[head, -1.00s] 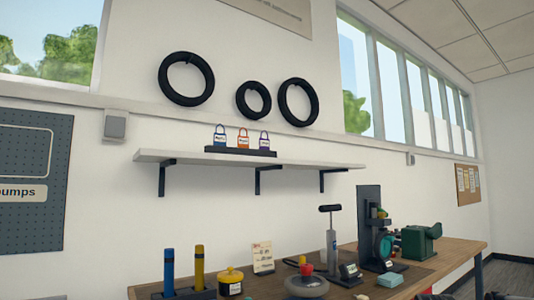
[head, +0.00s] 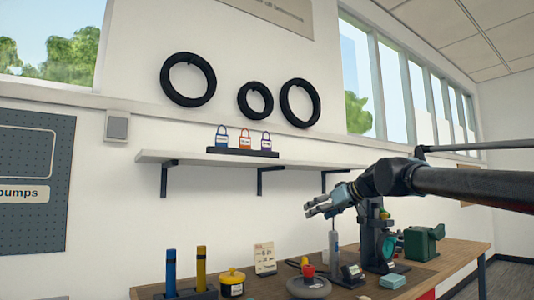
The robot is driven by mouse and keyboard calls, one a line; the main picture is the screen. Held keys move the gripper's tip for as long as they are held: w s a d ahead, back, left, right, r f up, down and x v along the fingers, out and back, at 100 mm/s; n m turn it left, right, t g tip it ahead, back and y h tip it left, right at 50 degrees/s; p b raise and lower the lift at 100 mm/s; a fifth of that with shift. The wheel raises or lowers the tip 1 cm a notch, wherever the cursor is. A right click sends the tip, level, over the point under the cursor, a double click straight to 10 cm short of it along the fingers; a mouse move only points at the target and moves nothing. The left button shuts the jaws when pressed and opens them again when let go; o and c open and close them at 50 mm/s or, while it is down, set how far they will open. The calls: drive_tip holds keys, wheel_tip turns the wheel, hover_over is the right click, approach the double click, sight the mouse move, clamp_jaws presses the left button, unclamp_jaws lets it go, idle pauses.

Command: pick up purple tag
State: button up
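The purple tag (head: 266,141) is padlock-shaped with a white label. It stands upright at the right end of a row of three in a dark holder (head: 243,152) on the white wall shelf. A blue tag (head: 221,138) is at the left and an orange tag (head: 245,140) in the middle. My gripper (head: 309,209) is below and to the right of the purple tag, under the shelf's right part and above the bench. Its fingers point left, look spread apart, and hold nothing that I can see.
The white shelf (head: 190,158) has dark brackets beneath it. Black tyres (head: 188,80) hang on the wall above. The wooden bench (head: 455,248) below carries blue and yellow cylinders (head: 201,268), a yellow-lidded pot (head: 232,284), a dark stand and a green vise (head: 421,241).

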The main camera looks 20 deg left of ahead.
drive_tip(key=w+a+r+t+y, duration=0.1)
drive_tip(key=w+a+r, duration=0.25)
drive_tip(key=r, duration=0.55)
drive_tip(key=w+a+r+t+y, duration=0.1)
drive_tip(key=w+a+r+t, duration=0.1)
drive_tip(key=a+r, duration=0.5)
drive_tip(key=w+a+r+t+y, duration=0.1)
drive_tip(key=w+a+r, duration=0.15)
drive_tip(key=r, duration=0.85)
approach(267, 146)
drive_tip(key=shift+n, duration=0.3)
drive_tip(key=x, duration=0.5)
drive_tip(key=shift+s+r, duration=0.15)
drive_tip(key=shift+r, duration=0.05)
drive_tip(key=shift+x, duration=2.8)
drive_tip(key=shift+d+f, duration=0.1)
drive_tip(key=shift+f, duration=0.1)
drive_tip(key=c, duration=1)
